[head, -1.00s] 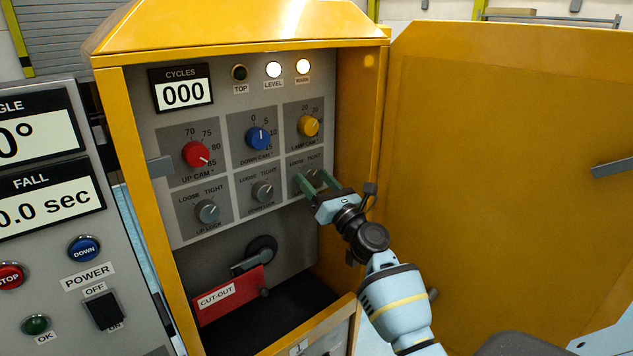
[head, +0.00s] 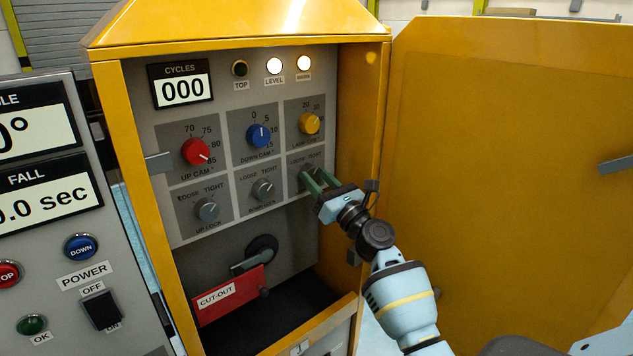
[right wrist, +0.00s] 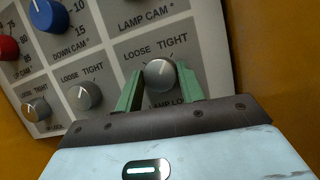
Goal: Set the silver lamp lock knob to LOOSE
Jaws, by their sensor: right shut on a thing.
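The silver lamp lock knob (right wrist: 159,75) shows in the right wrist view, below its LOOSE (right wrist: 137,51) and TIGHT (right wrist: 174,41) labels. A pale mark on its face seems to point up toward the TIGHT side, but it is small and hard to read. My right gripper (head: 314,179) is shut on this knob, with one green finger on each side of it. In the head view the fingers hide most of the knob. My left gripper is not in view.
The yellow lamp cam knob (head: 309,123) is just above. The silver down lock knob (head: 262,190) and up lock knob (head: 207,210) are to the left. The open yellow door (head: 510,180) stands right of my arm. A red cut-out plate (head: 231,294) is below.

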